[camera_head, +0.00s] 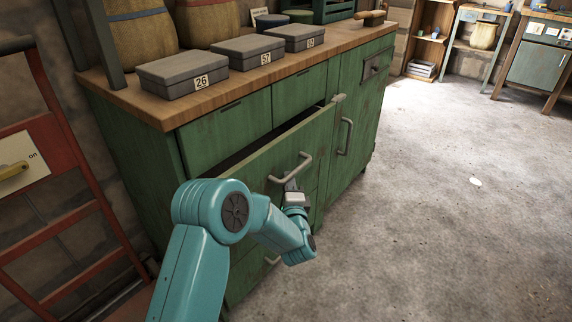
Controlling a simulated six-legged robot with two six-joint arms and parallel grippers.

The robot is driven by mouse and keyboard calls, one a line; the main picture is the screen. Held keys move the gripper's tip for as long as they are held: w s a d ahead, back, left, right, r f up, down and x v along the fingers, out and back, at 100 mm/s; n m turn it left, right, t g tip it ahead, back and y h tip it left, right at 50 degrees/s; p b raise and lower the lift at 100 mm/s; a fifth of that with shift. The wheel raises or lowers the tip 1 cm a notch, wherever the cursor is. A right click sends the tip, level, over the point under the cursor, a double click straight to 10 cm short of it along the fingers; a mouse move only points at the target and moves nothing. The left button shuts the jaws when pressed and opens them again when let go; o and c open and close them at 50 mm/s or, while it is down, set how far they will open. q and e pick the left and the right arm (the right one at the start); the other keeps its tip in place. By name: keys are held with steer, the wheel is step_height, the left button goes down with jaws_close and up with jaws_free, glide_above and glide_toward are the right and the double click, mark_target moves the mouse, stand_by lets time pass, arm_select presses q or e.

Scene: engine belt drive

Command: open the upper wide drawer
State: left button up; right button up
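The upper wide drawer (245,170) is the green front below the top row of the cabinet. It stands partly pulled out, with a dark gap along its top edge. Its pale bar handle (304,160) sits near the middle of the front. My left gripper (291,184) is at this handle, its grey fingers reaching up to the bar from below. The fingers are small and partly hidden, so I cannot see whether they are closed around the bar. The drawer's inside is mostly hidden. My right gripper is not in view.
The green cabinet has a wooden top (170,103) with several numbered grey boxes (198,75). A door with a vertical handle (346,137) is right of the drawer. A red ladder-like frame (70,165) stands at left.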

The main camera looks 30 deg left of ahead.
arm_select(q)
steer(key=b+v, duration=0.1)
steer(key=v, duration=1.3)
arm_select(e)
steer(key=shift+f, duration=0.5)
arm_select(q)
steer(key=shift+f, duration=0.1)
stand_by(0.3)
steer(key=v, duration=1.6)
steer(key=shift+d+f, duration=0.2)
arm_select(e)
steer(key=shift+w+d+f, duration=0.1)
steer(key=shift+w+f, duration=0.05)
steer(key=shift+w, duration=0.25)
